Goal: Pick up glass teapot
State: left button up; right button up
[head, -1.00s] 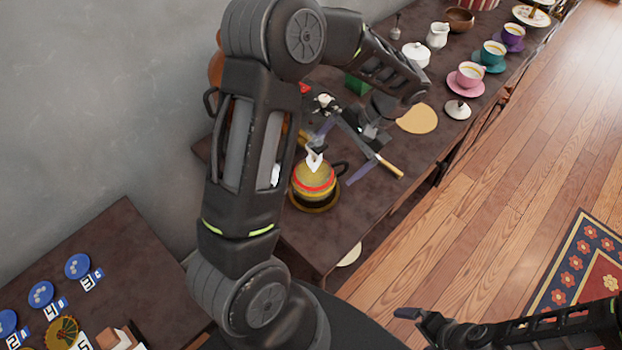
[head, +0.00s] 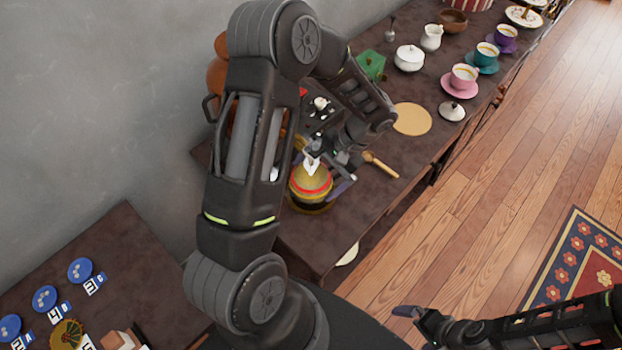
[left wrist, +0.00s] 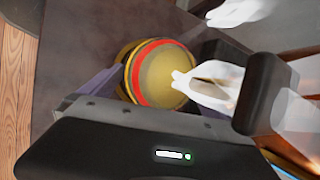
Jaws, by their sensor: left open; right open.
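A rounded yellow pot (head: 312,182) with a red band, dark lower part and white top piece stands upright near the dark table's near end. It shows close up in the left wrist view (left wrist: 150,75). I cannot tell if it is the glass teapot. A pale, see-through shape (left wrist: 298,112) sits at the right of the left wrist view, only partly visible. My left gripper (head: 322,172) is open, its fingers on either side of the yellow pot; contact cannot be told. My right gripper (head: 415,318) is open and empty, over the floor at the lower right.
A wooden-handled tool (head: 381,166) and a round tan mat (head: 411,119) lie beyond the pot. A white lid (head: 452,111), a lidded white pot (head: 409,58) and several cups line the table further back. A brown vessel (head: 217,75) stands by the wall, partly behind my arm.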

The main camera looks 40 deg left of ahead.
pick_arm(q)
jog(key=shift+s+a+f, duration=0.15)
jog(key=shift+f, duration=0.2)
dwell(0.3)
jog(key=shift+r, duration=0.1)
jog(key=c, duration=1.7)
